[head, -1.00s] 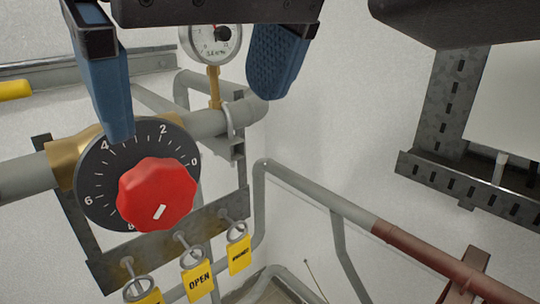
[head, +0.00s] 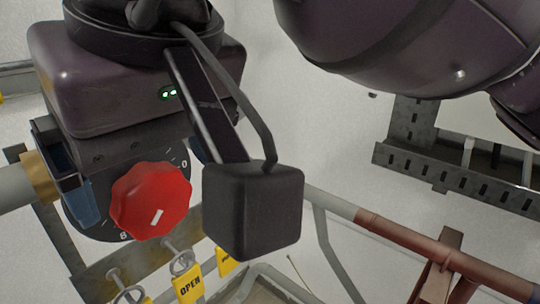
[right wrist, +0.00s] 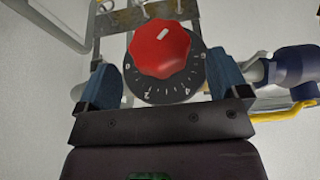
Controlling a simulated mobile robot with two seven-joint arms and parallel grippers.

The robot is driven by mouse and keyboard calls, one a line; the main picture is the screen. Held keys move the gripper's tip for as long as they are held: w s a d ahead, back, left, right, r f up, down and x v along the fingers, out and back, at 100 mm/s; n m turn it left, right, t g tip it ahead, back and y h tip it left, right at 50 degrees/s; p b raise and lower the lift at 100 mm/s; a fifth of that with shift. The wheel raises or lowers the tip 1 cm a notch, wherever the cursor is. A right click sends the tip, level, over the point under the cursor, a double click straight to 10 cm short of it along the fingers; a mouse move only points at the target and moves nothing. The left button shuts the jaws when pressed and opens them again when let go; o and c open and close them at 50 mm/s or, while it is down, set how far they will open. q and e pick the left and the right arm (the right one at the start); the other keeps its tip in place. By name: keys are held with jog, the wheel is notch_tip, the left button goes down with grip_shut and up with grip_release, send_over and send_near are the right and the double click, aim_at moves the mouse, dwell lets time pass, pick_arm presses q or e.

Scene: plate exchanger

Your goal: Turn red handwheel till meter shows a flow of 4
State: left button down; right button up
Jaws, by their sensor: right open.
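The red handwheel (head: 151,201) has a white mark on its face, pointing down and slightly left in the head view. It sits on a round black dial (head: 100,222) with white numbers, partly covered by my gripper. In the right wrist view, the handwheel (right wrist: 160,48) and the dial (right wrist: 168,92) lie between two blue fingers. My right gripper (right wrist: 165,82) is open, with one finger either side of the wheel; contact cannot be told. In the head view its left finger (head: 82,205) is beside the wheel, the other mostly hidden. The gauge is hidden. My left gripper is not in view.
Yellow tags, one reading OPEN (head: 189,284), hang below the dial. A grey pipe (head: 12,186) enters from the left. A reddish-brown pipe (head: 415,246) runs at lower right. A slotted metal bracket (head: 460,180) is on the right. A yellow valve handle (right wrist: 285,113) shows in the right wrist view.

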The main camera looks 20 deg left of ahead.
aim_at(151, 172)
jog(key=shift+x, duration=2)
jog(key=c, duration=0.9)
